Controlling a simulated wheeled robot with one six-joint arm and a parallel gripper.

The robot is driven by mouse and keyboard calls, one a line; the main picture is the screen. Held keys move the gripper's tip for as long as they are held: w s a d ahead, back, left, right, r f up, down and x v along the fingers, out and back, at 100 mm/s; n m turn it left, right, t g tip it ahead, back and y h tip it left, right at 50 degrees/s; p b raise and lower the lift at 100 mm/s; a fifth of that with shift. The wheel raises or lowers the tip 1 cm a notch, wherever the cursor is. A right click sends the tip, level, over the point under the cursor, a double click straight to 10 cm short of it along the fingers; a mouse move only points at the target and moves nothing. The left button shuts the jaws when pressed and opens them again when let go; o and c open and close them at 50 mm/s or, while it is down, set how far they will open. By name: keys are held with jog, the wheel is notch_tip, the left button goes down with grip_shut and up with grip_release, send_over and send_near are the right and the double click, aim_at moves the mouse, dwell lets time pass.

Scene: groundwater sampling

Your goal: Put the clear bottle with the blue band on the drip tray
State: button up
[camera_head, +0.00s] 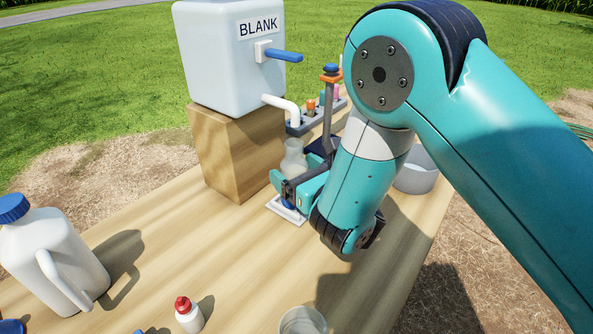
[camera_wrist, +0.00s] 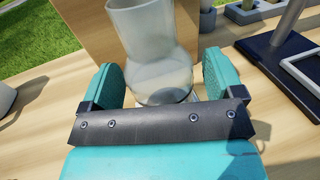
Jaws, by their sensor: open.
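The clear bottle (camera_head: 293,158) stands upright below the white spout of the BLANK container. It also shows in the wrist view (camera_wrist: 155,55), between my two teal fingers. My gripper (camera_head: 292,178) is open around the bottle, with a narrow gap at each finger in the wrist view (camera_wrist: 159,76). A bit of blue shows low on the bottle in the head view. The drip tray (camera_head: 280,212) is a small pale plate directly below the bottle. The bottle's base is largely hidden by my gripper, so its contact with the tray cannot be seen clearly.
The white BLANK container (camera_head: 228,65) with a blue tap lever sits on a wooden block (camera_head: 235,150) beside the bottle. Behind are a rack (camera_head: 330,115) and a stand; a grey bucket (camera_head: 415,175) is right. A white jug (camera_head: 50,255) and red-capped bottle (camera_head: 188,315) stand in front.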

jog(key=shift+r, duration=0.1)
jog(key=shift+r+p, duration=0.25)
jog(key=shift+p, duration=0.1)
jog(key=s+d+b, duration=0.1)
jog(key=b, duration=0.2)
jog(key=s+d+f+b, duration=0.1)
jog(key=s+b, duration=0.1)
jog(key=b, duration=0.1)
jog(key=shift+d, duration=0.15)
jog(key=b+v, duration=0.4)
jog(key=v, duration=0.2)
jog(key=shift+r+b, duration=0.1)
jog(key=shift+b, duration=0.2)
jog(key=s+p, duration=0.1)
jog(key=p, duration=0.4)
jog(key=d+p, duration=0.1)
jog(key=p, duration=0.5)
jog(key=shift+s+d+r, duration=0.15)
jog(key=shift+s+r, duration=0.15)
jog(key=shift+s, duration=0.05)
